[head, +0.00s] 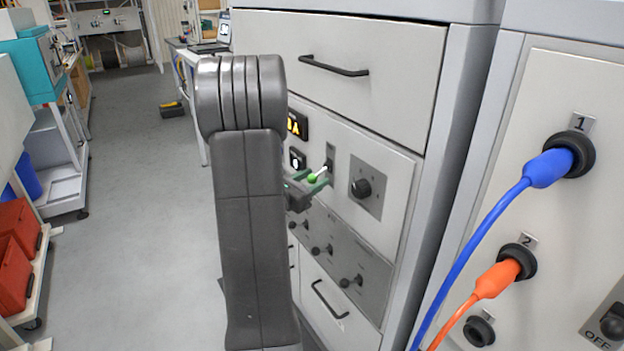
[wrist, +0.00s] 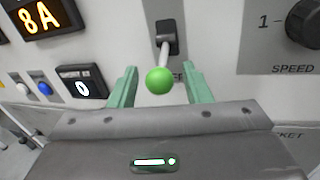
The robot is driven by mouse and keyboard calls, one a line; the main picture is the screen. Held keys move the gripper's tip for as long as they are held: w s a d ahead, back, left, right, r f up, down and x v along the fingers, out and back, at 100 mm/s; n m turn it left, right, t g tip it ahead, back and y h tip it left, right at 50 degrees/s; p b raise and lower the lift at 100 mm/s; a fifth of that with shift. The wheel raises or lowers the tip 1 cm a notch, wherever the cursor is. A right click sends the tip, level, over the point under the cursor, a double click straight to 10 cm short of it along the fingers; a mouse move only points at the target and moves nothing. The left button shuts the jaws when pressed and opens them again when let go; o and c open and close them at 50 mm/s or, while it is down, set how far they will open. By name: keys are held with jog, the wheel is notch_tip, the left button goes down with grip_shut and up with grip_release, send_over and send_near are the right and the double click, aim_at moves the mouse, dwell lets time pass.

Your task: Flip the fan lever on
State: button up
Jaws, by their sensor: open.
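The fan lever (wrist: 160,80) has a green ball tip on a pale metal stem that comes out of a dark slot in the panel. In the wrist view the stem slants down from the slot toward me. It also shows in the head view (head: 313,178), pointing down and left. My gripper (wrist: 158,88) is open, with one green finger on each side of the ball and clear gaps between. In the head view my gripper (head: 306,182) is at the panel, partly hidden behind my arm. The label below the lever is mostly hidden by the ball and a finger.
A speed knob (wrist: 305,22) sits to the right of the lever. Blue (head: 480,235) and orange (head: 478,300) cables hang at the right. The floor at left is open.

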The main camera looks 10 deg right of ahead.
aim_at(310, 175)
jog(key=shift+w+d, duration=0.1)
jog(key=c, duration=0.9)
jog(key=shift+r, duration=0.15)
jog(key=p, duration=0.1)
jog(key=r+g+y+p, duration=0.1)
jog(key=p, duration=0.1)
jog(key=shift+a+r+y, duration=0.2)
jog(key=shift+r+y, duration=0.05)
jog(key=shift+y, duration=0.05)
jog(key=r+g+y+p, duration=0.1)
jog(key=p, duration=0.1)
jog(key=m+y+p, duration=0.1)
jog(key=y+p, duration=0.1)
jog(key=shift+r+g+p, duration=0.3)
jog(key=shift+r+g, duration=0.1)
jog(key=r+g+y+p, duration=0.1)
jog(key=y+p, duration=0.1)
jog(key=p, duration=0.3)
jog(key=shift+r+m+y+p, duration=0.15)
jog(key=shift+m+y+p, duration=0.15)
jog(key=shift+y+p, duration=0.1)
jog(key=shift+d+r+g+y+p, duration=0.1)
jog(key=shift+g+y+p, duration=0.3)
jog(key=shift+p, duration=0.65)
jog(key=shift+y+p, duration=0.3)
jog(key=shift+p, duration=0.05)
